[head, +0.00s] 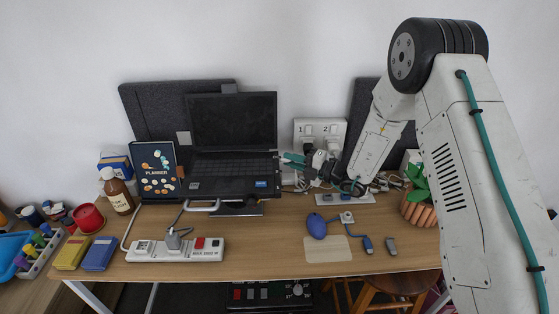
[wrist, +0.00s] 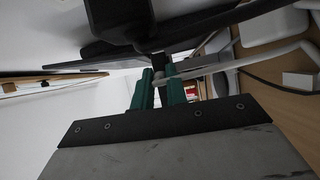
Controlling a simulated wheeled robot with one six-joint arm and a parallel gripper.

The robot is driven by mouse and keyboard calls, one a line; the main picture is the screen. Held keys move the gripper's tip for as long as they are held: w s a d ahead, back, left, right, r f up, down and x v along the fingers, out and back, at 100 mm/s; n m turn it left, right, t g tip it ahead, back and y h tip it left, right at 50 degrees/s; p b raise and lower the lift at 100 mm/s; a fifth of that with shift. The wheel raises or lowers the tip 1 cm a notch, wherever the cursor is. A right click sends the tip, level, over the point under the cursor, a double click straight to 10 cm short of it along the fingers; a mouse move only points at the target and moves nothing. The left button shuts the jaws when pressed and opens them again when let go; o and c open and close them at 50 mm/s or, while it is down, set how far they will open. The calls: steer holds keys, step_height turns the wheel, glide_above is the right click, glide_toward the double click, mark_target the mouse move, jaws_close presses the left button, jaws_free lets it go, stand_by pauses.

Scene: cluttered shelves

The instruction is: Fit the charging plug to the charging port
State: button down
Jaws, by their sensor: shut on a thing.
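My gripper (head: 291,161) reaches in from the right, its teal fingers beside the right edge of the open black laptop (head: 232,125). In the wrist view the two teal fingers (wrist: 160,92) are shut on the small grey charging plug (wrist: 169,71). A pale cable runs from the plug to the right. A dark edge, apparently the laptop's, lies just past the fingertips. The charging port is not clearly visible, hidden by the fingers and shadow. I cannot tell whether the plug touches the port.
A wall socket panel (head: 320,132) with plugs and tangled cables are behind my gripper. A white power strip (head: 175,249) lies at the front left. A blue mouse (head: 316,226) sits on the desk near a beige pad (head: 328,249). A potted plant (head: 418,200) stands at the right.

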steer(key=shift+a, duration=0.1)
stand_by(0.3)
steer(key=c, duration=1.3)
jaws_free()
